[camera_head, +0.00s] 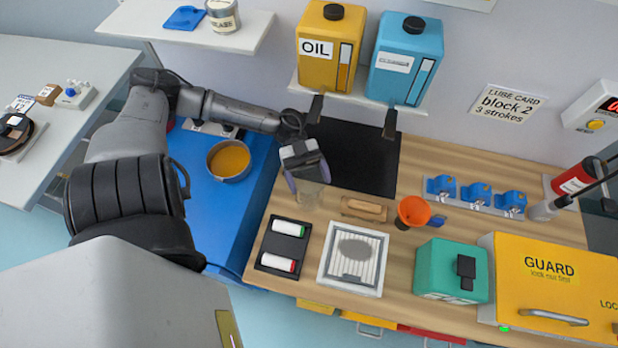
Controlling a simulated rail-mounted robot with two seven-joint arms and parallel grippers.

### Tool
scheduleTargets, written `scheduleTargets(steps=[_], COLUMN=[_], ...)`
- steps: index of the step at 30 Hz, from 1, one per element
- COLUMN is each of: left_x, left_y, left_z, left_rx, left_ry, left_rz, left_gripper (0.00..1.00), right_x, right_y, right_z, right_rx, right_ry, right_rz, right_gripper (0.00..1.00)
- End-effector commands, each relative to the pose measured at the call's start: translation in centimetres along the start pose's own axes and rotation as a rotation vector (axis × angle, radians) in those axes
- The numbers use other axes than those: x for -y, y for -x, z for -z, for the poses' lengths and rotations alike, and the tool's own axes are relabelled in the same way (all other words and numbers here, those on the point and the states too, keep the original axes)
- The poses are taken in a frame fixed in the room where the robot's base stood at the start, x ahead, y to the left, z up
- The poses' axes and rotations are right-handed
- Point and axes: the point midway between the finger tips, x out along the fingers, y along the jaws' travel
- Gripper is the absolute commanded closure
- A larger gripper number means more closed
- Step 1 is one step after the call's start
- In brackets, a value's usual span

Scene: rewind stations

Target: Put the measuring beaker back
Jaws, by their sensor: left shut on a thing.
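My left gripper (308,178) reaches in over the left end of the wooden bench, pointing down. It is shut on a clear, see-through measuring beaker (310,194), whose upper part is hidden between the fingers. The beaker is upright or nearly so, beside the black mat or panel and above the tray with two small rolls. I cannot tell whether its base touches the bench. My right gripper is not in view.
Near the beaker are a black tray (261,258), a wooden-handled brush (364,209), an orange funnel (414,210) and a white drain tray (326,273). An oil jug (326,75) and a blue jug (404,88) stand on a shelf above. A pan (229,160) sits left on blue.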

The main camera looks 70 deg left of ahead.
Motion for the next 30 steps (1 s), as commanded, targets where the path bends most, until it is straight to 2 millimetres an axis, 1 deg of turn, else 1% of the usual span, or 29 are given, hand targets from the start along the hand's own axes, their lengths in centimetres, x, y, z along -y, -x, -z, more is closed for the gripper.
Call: scheduleTargets(steps=[6,7,13,19,23,26,30], left_x=[0.0,0.0,0.0,0.0,0.0,0.0,0.0], left_y=[0.0,0.0,0.0,0.0,0.2,1.5,3.7], left_z=[-0.4,-0.4,-0.4,-0.4,0.1,-0.1,-0.1], left_rx=[0.0,0.0,0.0,0.001,0.002,0.005,0.005], left_ry=[-0.001,-0.001,0.0,0.0,0.001,0.002,0.001], left_rz=[0.0,0.0,0.0,0.0,0.0,0.001,0.001], left_gripper=[0.74,0.2,0.0,0.0,0.0,0.0,0.0], right_x=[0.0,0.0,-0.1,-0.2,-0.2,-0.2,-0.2], right_y=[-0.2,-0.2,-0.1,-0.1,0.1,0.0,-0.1], right_z=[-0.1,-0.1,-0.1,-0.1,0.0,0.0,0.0], right_rx=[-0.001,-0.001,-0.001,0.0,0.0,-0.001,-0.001], right_ry=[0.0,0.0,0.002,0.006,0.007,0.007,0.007], right_rz=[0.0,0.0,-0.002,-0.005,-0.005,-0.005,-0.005], right_gripper=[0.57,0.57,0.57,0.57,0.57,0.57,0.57])
